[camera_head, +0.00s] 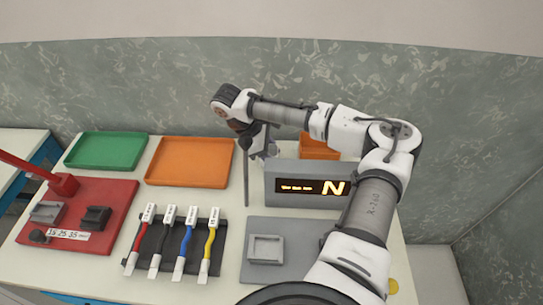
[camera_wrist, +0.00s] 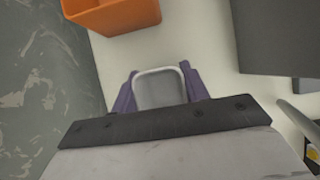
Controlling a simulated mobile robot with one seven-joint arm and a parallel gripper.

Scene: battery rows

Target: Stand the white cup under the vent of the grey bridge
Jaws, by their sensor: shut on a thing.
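My gripper (camera_wrist: 160,90) has two purple fingers, shut on the white cup (camera_wrist: 160,73) from both sides. The cup shows a pale rounded-square rim and a grey inside in the wrist view. In the head view my gripper (camera_head: 263,150) is behind the left end of the grey bridge (camera_head: 282,171), and the cup is hard to make out there. The grey bridge has a dark display with a lit N; it seems to be the grey block (camera_wrist: 275,38) at the upper right of the wrist view. I cannot make out its vent.
An orange bin (camera_wrist: 115,15) stands beyond the cup. Orange (camera_head: 190,163) and green (camera_head: 105,151) trays lie at left. A thin dark post (camera_head: 246,180) stands left of the bridge. Colored cables and a grey plate (camera_head: 297,228) are in front.

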